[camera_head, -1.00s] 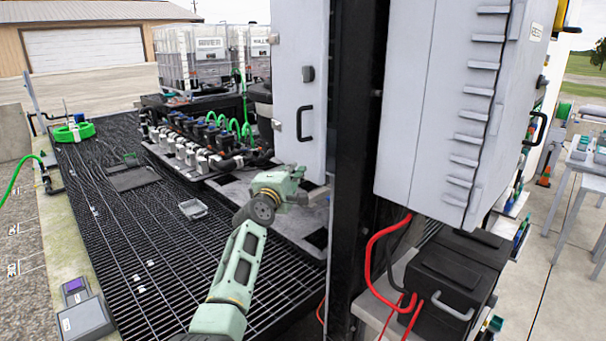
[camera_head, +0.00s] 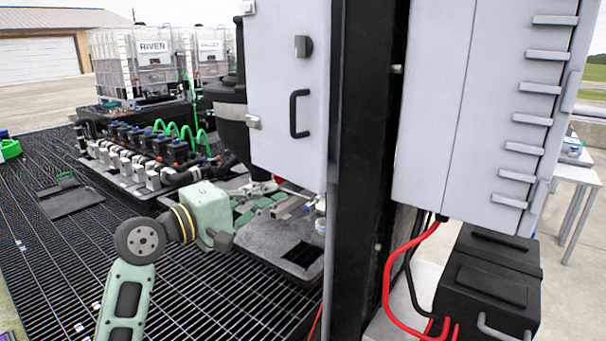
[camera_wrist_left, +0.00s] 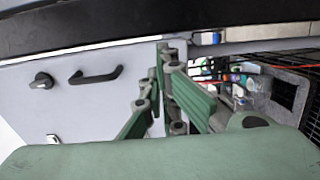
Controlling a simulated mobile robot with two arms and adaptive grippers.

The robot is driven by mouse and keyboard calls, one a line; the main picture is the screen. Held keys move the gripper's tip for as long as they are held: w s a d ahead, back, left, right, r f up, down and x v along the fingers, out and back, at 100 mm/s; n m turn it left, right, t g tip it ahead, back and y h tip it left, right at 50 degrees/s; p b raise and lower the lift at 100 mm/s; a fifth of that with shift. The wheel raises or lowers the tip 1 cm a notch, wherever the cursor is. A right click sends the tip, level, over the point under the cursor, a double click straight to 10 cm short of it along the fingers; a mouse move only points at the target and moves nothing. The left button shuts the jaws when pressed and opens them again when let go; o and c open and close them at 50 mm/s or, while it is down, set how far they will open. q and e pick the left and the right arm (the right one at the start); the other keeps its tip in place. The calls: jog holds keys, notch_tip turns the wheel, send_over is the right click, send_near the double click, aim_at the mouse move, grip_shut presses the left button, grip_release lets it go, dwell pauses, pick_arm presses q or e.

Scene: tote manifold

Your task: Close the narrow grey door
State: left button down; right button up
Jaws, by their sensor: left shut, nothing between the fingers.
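The narrow grey door (camera_head: 279,82) is a light grey panel with a black handle (camera_head: 299,114) and a dark knob. It hangs left of a black post in the head view. The wrist view shows the same door (camera_wrist_left: 50,110) at the left, with its handle and knob. My left gripper (camera_head: 265,203) is shut and empty, low by the door's bottom edge, partly hidden in the head view. In the wrist view its green fingers (camera_wrist_left: 166,68) are together by the door's edge; I cannot tell whether they touch it. My right gripper is not in view.
A black post (camera_head: 366,170) stands right of the door, with a larger grey cabinet (camera_head: 450,110) beyond it. A black box (camera_head: 485,280) with red cables sits below. A pump row (camera_head: 140,150) and white tanks (camera_head: 140,62) stand at left. Dark grating (camera_head: 50,255) lies open.

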aim_at(314, 173)
pick_arm(q)
jog(key=p+x, duration=0.3)
jog(key=x, duration=0.6)
jog(key=shift+w+d, duration=0.1)
jog(key=shift+w, duration=0.35)
jog(key=shift+w+d, duration=0.2)
jog(key=shift+d, duration=0.05)
jog(key=shift+w+d+f, duration=0.1)
jog(key=shift+w, duration=0.1)
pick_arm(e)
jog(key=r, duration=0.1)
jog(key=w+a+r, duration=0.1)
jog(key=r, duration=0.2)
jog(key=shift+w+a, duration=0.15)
